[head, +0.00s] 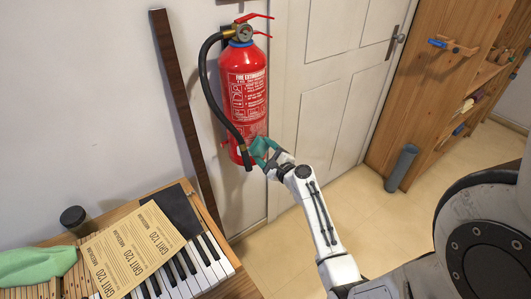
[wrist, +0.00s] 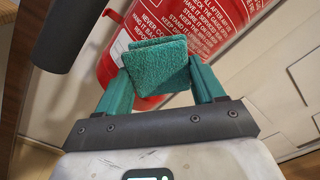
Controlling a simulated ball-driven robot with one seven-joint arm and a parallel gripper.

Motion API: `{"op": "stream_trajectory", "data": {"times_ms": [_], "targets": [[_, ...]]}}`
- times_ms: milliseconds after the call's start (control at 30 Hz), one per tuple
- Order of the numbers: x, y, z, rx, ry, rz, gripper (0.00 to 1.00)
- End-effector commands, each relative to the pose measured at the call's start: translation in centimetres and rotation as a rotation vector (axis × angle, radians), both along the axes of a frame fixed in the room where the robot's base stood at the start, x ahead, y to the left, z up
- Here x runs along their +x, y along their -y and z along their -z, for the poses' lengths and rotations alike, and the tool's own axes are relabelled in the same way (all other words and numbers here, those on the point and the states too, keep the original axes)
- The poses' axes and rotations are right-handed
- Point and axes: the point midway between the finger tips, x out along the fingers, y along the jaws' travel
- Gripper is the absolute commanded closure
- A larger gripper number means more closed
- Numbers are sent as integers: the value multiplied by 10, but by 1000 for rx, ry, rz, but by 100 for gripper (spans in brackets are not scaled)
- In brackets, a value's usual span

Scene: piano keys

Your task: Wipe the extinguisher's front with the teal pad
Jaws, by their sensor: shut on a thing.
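The red fire extinguisher (head: 246,90) hangs upright on the wall, with a black hose (head: 207,85) down its left side and white print on its front. My gripper (head: 262,150) is at the lower part of its front. In the wrist view, my gripper (wrist: 160,78) is shut on the teal pad (wrist: 155,66), which is folded and held between the teal fingers. The pad lies in front of the extinguisher's lower label (wrist: 205,25). I cannot tell whether the pad touches the red surface. In the head view the pad is hard to tell from the fingers.
A piano keyboard (head: 205,262) with a sandpaper sheet (head: 133,248), a green cloth (head: 35,266) and a dark jar (head: 75,219) stands at lower left. A dark wooden strip (head: 185,110) leans on the wall. A white door (head: 335,85) is right of the extinguisher. The floor at right is mostly clear.

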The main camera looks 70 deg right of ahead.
Motion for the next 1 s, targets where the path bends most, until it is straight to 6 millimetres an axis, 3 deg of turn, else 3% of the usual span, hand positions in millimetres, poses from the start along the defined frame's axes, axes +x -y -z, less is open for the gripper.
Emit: {"op": "stream_trajectory", "data": {"times_ms": [367,1000], "targets": [[4,4,0,0,1,1,56],[-19,36,0,0,0,0,56]]}}
